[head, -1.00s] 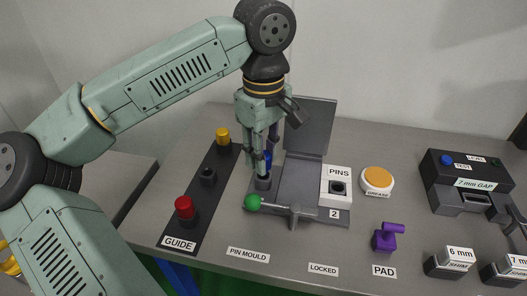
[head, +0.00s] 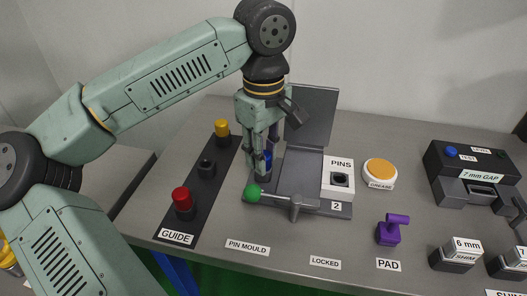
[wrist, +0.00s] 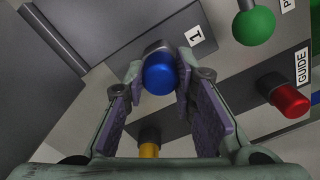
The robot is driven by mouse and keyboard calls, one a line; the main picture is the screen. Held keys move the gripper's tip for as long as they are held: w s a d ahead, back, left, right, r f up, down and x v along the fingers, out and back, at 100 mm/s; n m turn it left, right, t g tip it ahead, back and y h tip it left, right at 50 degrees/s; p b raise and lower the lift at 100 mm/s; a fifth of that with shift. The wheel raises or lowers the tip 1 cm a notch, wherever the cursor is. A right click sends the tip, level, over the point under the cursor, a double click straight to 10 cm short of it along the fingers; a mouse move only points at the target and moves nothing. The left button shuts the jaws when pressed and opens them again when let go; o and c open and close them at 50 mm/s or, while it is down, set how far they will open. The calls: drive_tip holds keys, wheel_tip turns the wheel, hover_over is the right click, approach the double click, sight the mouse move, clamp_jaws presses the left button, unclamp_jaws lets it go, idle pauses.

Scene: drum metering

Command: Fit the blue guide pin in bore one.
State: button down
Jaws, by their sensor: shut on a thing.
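The blue guide pin (head: 268,157) stands upright between the fingers of my gripper (head: 262,166), above the left end of the grey pin mould (head: 283,185). The wrist view shows its round blue top (wrist: 159,80) between the two purple finger pads (wrist: 160,105), which are shut on it. A dark collar (wrist: 157,47) shows just behind the pin, beside the label 1 (wrist: 195,36), at bore one. The fingers hide much of the bore, and I cannot tell how deep the pin sits.
The green-knobbed lever (head: 254,193) lies close in front of the bore, with a LOCKED label (head: 325,262) nearby. The guide strip (head: 172,226) at left holds a red pin (head: 182,198) and a yellow pin (head: 222,128). A raised lid (head: 312,118) stands behind.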

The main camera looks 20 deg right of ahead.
drive_tip(key=c, duration=1.2)
unclamp_jaws()
drive_tip(key=shift+c, duration=0.2)
wheel_tip(320, 180, up, 12)
